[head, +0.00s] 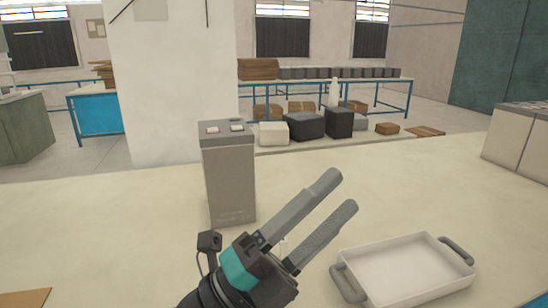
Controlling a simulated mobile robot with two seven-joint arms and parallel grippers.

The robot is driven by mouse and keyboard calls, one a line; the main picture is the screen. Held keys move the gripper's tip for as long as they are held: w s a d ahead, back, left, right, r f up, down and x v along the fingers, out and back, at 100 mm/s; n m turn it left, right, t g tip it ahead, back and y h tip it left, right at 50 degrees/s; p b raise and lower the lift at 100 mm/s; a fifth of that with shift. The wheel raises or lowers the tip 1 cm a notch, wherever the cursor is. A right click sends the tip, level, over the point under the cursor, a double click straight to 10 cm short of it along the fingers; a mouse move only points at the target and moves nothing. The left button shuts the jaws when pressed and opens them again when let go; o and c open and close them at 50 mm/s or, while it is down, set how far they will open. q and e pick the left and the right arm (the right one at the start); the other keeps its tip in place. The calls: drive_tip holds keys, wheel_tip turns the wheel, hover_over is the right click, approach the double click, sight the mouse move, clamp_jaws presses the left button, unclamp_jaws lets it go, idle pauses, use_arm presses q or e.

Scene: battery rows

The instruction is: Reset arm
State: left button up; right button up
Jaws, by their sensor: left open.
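My left gripper (312,222) is in the lower middle of the head view, with its two grey fingers apart and nothing between them. It is raised above the pale table (420,185), pointing up and to the right. A tall grey battery (230,180) stands upright on the table just behind and left of it, apart from the fingers in the picture. A white tray (405,270) with grey handles lies at the lower right and looks empty. My right gripper is not in view.
More pale batteries (518,150) stand at the right edge. A brown flat piece (25,298) lies at the lower left corner. A white pillar (175,85) rises behind the table. The table between the tray and the far edge is clear.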

use_arm(q)
drive_tip(key=w+a+f+n+t+y, duration=0.4)
drive_tip(key=a+f+n+y, duration=0.35)
drive_tip(key=n+y, duration=0.3)
drive_tip(key=w+a+f+n+t+y, duration=0.3)
drive_tip(key=w+a+f+n+y, duration=0.25)
drive_tip(key=a+n+y, duration=0.5)
drive_tip(key=s+a+f+n+g+y, duration=0.1)
drive_tip(key=s+f+n+g, duration=0.35)
drive_tip(key=f, duration=0.65)
drive_tip(key=s+a+f+n+g, duration=0.2)
drive_tip(key=s+f+g, duration=0.3)
drive_tip(key=s+f, duration=0.3)
drive_tip(key=s+a+f+n+g, duration=0.1)
drive_tip(key=s+f+n+g, duration=0.1)
drive_tip(key=s+f+g, duration=0.7)
drive_tip(key=s+f+t, duration=0.3)
drive_tip(key=f, duration=1.7)
drive_tip(key=s+a+f+g, duration=0.1)
drive_tip(key=s+a+f, duration=0.1)
drive_tip(key=s+f, duration=1.1)
drive_tip(key=shift+s+a+f+m+g, duration=0.2)
drive_tip(key=shift+s+a+m+g, duration=0.15)
drive_tip(key=shift+s, duration=0.8)
